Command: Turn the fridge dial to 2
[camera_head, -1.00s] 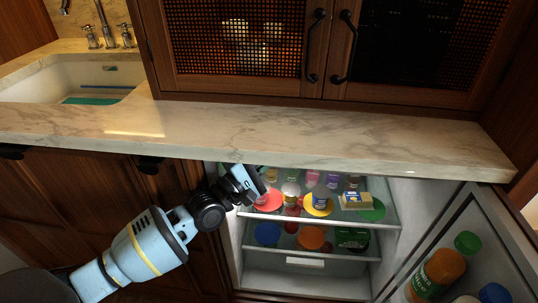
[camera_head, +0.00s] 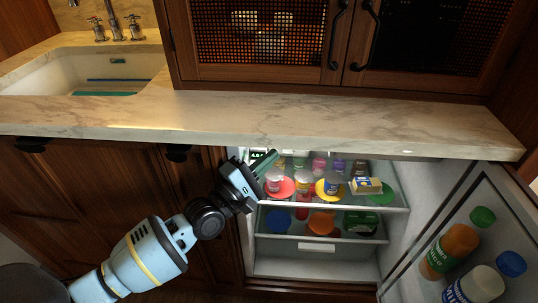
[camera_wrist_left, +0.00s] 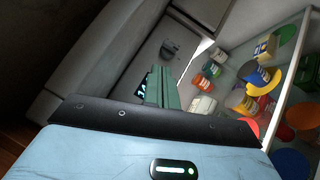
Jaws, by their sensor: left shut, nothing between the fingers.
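The fridge (camera_head: 395,240) stands open under the counter. In the left wrist view a dark rounded knob-like part (camera_wrist_left: 169,48) sits on the grey inner fridge wall; it may be the dial, but no number on it can be read. A small dark panel with pale markings (camera_wrist_left: 143,86) shows beside the fingers, partly hidden by them. My left gripper (camera_head: 270,157) is at the fridge's upper left opening, just under the counter edge. Its green fingers (camera_wrist_left: 168,72) are shut and empty, pointing toward the wall, apparently short of the knob-like part. My right gripper is not in view.
Jars, coloured plates and a yellow box (camera_head: 366,186) crowd the upper glass shelf (camera_head: 400,207) beside my gripper. The counter (camera_head: 330,130) overhangs closely above. The open fridge door (camera_head: 405,282) with bottles is at right.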

